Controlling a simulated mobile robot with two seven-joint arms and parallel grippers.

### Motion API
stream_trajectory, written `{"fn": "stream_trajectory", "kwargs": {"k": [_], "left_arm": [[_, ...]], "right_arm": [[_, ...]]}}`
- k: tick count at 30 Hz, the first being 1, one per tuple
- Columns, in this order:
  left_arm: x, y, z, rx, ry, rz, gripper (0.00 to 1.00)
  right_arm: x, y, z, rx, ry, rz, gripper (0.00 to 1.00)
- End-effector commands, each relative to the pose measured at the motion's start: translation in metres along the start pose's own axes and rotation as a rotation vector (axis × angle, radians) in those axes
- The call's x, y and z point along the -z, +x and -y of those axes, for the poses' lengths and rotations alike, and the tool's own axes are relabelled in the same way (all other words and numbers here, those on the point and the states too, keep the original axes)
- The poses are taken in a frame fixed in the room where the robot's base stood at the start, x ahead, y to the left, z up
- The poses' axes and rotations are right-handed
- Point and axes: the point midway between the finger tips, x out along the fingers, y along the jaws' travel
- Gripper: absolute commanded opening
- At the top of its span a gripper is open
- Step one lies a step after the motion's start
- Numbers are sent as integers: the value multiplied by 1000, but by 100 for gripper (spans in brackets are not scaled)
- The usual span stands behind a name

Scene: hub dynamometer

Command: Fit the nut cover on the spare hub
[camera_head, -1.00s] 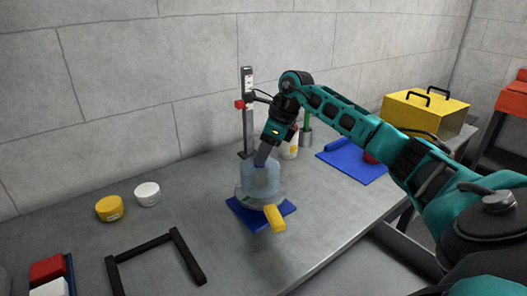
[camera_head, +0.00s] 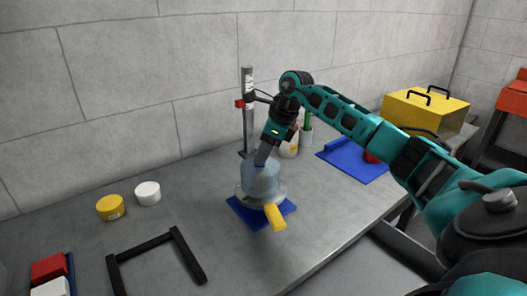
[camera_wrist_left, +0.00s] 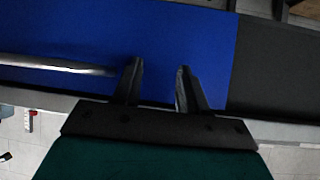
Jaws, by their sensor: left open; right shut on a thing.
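My right gripper (camera_head: 262,156) comes down from the upper right in the head view. It is shut on a translucent pale-blue cap (camera_head: 260,178), which looks like the nut cover. The cap is over the grey round hub (camera_head: 244,201), which rests on a blue pad (camera_head: 256,220). A yellow handle-like part (camera_head: 275,217) sticks out at the hub's front. Whether the cap is fully seated or just above the hub, I cannot tell. My left gripper (camera_wrist_left: 160,84) is open and empty in the left wrist view; it is not in the head view.
An upright gauge stand (camera_head: 248,110) and a bottle (camera_head: 289,147) are behind the hub. Yellow (camera_head: 110,208) and white (camera_head: 147,193) tubs and a black frame (camera_head: 148,244) are left. A blue mat (camera_head: 350,163) and yellow case (camera_head: 424,112) are right.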

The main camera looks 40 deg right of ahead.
Motion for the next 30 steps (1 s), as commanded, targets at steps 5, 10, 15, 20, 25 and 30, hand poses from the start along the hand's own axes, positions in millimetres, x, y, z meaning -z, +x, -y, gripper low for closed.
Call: {"fn": "stream_trajectory", "kwargs": {"k": [5, 10, 15, 20, 25, 30], "left_arm": [[-4, 1, 0, 0, 0, 2, 43], [-5, 2, 0, 0, 0, 3, 43], [-6, 3, 0, 0, 0, 3, 43], [-6, 3, 0, 0, 0, 3, 43], [-4, 1, 0, 0, 0, 3, 43], [4, -4, 0, 0, 0, 3, 43]], "right_arm": [[2, 4, 0, 0, 0, 0, 0], [3, 7, 0, 0, 0, -1, 0], [4, 8, 0, 0, 0, -1, 36], [4, 8, 0, 0, 0, -1, 39], [3, 5, 0, 0, 0, -1, 39], [3, -9, 0, 1, 0, -2, 39]]}}
